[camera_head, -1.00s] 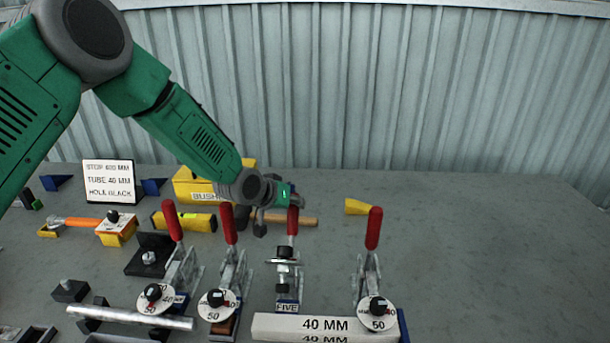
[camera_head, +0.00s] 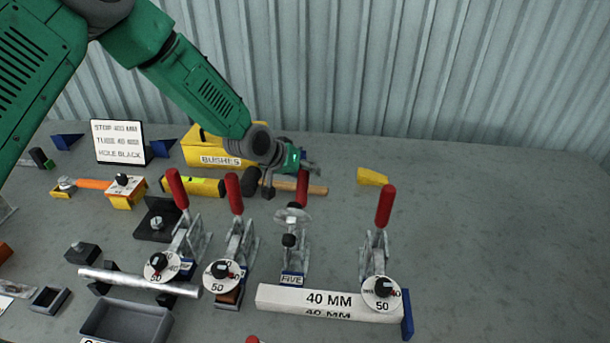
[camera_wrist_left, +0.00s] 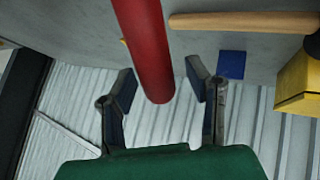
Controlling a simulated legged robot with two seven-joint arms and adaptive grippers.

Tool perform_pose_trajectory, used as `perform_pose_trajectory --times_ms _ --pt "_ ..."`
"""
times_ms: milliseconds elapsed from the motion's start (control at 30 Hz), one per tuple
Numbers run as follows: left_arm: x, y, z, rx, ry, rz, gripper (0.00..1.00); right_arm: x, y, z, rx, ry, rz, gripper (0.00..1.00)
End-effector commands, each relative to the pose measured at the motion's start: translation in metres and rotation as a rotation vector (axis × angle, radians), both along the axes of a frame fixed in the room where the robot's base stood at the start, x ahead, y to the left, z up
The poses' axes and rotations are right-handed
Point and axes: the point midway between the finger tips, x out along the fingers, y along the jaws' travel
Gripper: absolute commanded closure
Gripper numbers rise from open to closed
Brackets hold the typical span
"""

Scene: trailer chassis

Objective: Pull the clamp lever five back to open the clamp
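The clamp labelled FIVE (camera_head: 292,280) stands in the row on the grey table. Its red lever (camera_head: 302,190) leans back, and its disc and black knob are swung up off the base. My left gripper (camera_head: 305,166) is at the top of this lever. In the left wrist view the red lever (camera_wrist_left: 145,45) passes between the two fingers of my left gripper (camera_wrist_left: 162,82). The fingers are apart, with a gap visible on the right of the lever. My right gripper is out of view.
Other clamps with red levers stand left (camera_head: 235,195) and right (camera_head: 385,207) of clamp five. A white 40 MM block (camera_head: 330,302) lies in front. A hammer (camera_head: 310,188) and yellow BUSHES bin (camera_head: 205,150) are behind. The right of the table is clear.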

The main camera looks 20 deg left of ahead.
Motion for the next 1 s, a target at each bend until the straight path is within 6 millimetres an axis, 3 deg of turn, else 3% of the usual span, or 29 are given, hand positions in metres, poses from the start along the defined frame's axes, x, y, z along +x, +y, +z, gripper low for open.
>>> perform_pose_trajectory --times_ms 367,800,1000 --pt "-0.007 0.0 -0.001 0.002 0.013 -0.005 0.55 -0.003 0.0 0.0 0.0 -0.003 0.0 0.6" --pt "-0.057 0.028 0.061 -0.001 0.011 -0.003 0.55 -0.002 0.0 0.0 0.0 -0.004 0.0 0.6" --pt "-0.071 0.036 0.078 -0.001 0.012 -0.002 0.55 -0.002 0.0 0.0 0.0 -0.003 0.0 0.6"
